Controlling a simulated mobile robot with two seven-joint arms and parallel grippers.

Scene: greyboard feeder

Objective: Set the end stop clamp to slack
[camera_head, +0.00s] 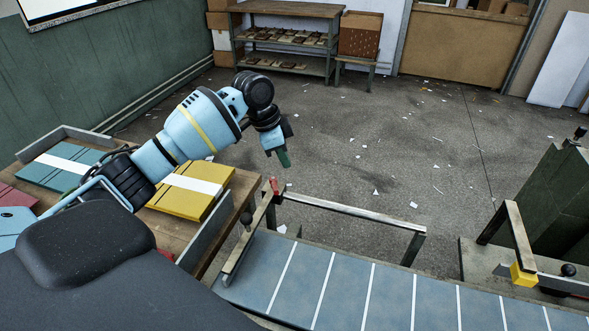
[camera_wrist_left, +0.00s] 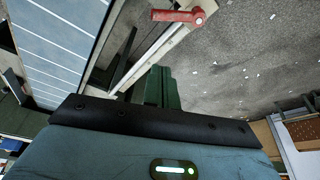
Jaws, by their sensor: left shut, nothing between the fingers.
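A small red clamp lever (camera_head: 274,186) sits on the near left end of the metal rail beside the blue feeder bed (camera_head: 340,285). In the left wrist view the red lever (camera_wrist_left: 176,16) lies across the pale rail, with its round pivot end at the right. My left gripper (camera_head: 285,159) hangs just above and slightly right of the lever in the head view, apart from it. Its green fingers (camera_wrist_left: 155,80) are shut together with nothing between them. Whether the clamp is tight or slack cannot be told. My right gripper is not in view.
A wooden table (camera_head: 236,196) at left carries yellow (camera_head: 180,205), teal (camera_head: 55,172) and dark red stacks. A crossbar with a yellow block (camera_head: 523,274) stands at right. A shelf (camera_head: 290,10) stands far back. The floor between is open, with scattered paper scraps.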

